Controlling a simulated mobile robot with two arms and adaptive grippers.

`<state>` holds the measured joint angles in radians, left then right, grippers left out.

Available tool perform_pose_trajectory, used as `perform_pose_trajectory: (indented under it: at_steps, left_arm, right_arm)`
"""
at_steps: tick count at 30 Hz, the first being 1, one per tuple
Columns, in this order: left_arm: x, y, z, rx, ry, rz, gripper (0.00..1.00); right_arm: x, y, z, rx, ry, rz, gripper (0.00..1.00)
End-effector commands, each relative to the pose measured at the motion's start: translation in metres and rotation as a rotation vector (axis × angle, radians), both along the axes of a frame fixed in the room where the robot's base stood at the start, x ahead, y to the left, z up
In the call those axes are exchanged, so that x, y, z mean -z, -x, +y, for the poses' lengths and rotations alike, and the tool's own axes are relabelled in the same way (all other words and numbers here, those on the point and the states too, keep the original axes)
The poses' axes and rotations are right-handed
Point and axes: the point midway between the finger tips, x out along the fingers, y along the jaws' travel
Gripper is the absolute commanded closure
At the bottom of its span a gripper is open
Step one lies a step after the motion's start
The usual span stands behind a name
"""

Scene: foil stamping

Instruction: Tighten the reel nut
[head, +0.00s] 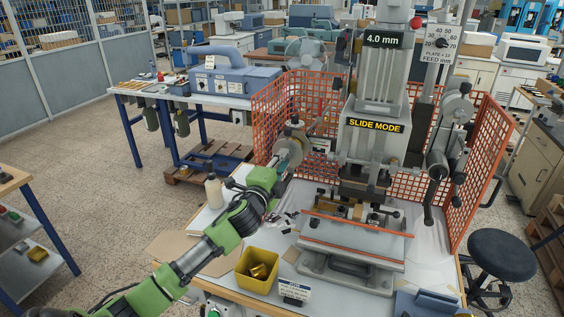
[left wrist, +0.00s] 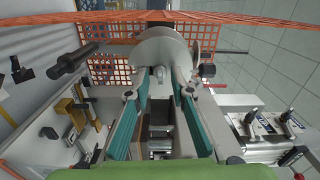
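The grey foil reel (head: 289,152) is on the left side of the press, in front of the orange mesh guard. In the left wrist view its round disc (left wrist: 165,47) fills the upper middle, straight ahead of the fingers. My left gripper (head: 284,168) is at the near side of the reel. In the left wrist view its teal-padded fingers (left wrist: 164,82) stand apart, with their tips close to the reel's hub. The reel nut is not clearly visible between the fingertips, and I cannot tell whether they touch it. My right gripper is out of view.
The press (head: 375,140) reads "SLIDE MODE" and stands right of the reel. The orange mesh guard (head: 270,112) encloses the back and sides. A white bottle (head: 214,191) and a yellow bin (head: 257,270) stand on the bench. A dark stool (head: 502,256) is at the right.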

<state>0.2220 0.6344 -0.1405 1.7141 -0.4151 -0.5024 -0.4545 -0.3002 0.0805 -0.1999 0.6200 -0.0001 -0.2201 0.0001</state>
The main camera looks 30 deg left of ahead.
Motion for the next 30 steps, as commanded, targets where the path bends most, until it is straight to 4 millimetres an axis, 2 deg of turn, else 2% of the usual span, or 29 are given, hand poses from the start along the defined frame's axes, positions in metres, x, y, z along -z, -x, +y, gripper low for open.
perform_pose_trajectory:
  at_steps: [8, 21, 30]
  left_arm:
    - [0.001, 0.009, -0.002, 0.001, 0.000, 0.001, 0.78]
    - [0.002, 0.081, -0.020, 0.002, 0.002, 0.003, 0.78]
    - [0.001, 0.112, -0.027, 0.000, 0.001, 0.002, 0.78]
  right_arm:
    - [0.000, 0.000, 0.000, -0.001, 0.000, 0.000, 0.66]
    - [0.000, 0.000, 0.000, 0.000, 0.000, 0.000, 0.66]
    - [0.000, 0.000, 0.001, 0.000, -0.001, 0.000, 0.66]
